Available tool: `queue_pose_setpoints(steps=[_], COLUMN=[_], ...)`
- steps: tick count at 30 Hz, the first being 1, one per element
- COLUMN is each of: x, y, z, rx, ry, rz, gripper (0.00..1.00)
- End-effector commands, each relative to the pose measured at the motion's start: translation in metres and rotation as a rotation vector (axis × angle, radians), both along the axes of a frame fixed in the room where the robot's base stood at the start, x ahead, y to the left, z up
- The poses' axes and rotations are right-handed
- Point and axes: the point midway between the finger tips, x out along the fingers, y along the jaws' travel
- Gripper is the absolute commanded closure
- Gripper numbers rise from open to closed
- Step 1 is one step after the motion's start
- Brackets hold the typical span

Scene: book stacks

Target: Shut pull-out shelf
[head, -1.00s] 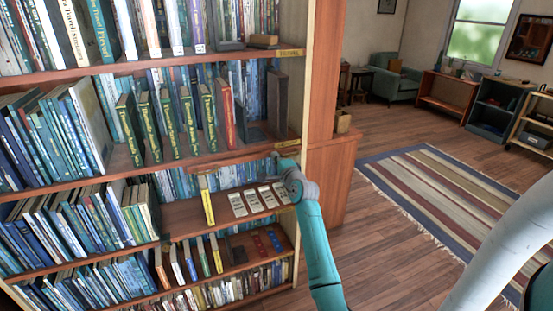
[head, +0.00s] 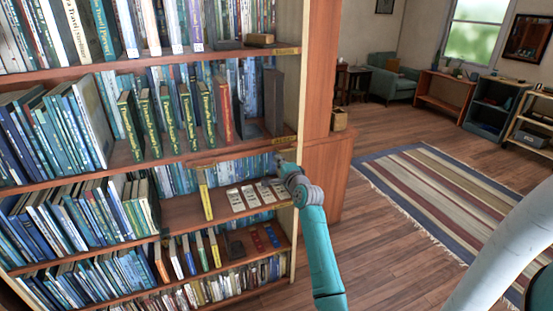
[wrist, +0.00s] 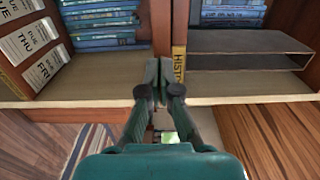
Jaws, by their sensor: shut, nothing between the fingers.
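The pull-out shelf (head: 228,156) is a thin wooden board just under the bookcase shelf that carries the green books. It lies close beneath that shelf; how far it sticks out is hard to tell. In the wrist view its wooden edge (wrist: 161,25) runs upright in the picture, beside the shelf edge with a yellow HISTORY label (wrist: 179,64). My gripper (head: 277,156) is at the board's right end, near the bookcase upright. In the wrist view my gripper (wrist: 157,72) is shut and empty, its tips at or very near the board's front edge; contact is unclear.
The bookcase upright (wrist: 100,110) is close to my fingers. Below the board, a shelf holds several white day cards (head: 250,195) and a yellow book (head: 205,197). A dark open-ended holder (wrist: 250,42) stands on the shelf above. Floor right of the bookcase is clear to the rug (head: 440,195).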

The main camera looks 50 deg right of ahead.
Motion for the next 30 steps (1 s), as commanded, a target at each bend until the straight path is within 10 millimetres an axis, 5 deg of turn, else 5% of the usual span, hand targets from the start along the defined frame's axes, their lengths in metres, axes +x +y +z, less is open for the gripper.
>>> queue_pose_setpoints(steps=[15,30], x=[-0.062,-0.068], y=[0.037,0.055], z=[0.0,-0.013], rx=[-0.001,-0.013], ry=[0.0,0.017], rz=[-0.002,0.006], gripper=[1.0,1.0])
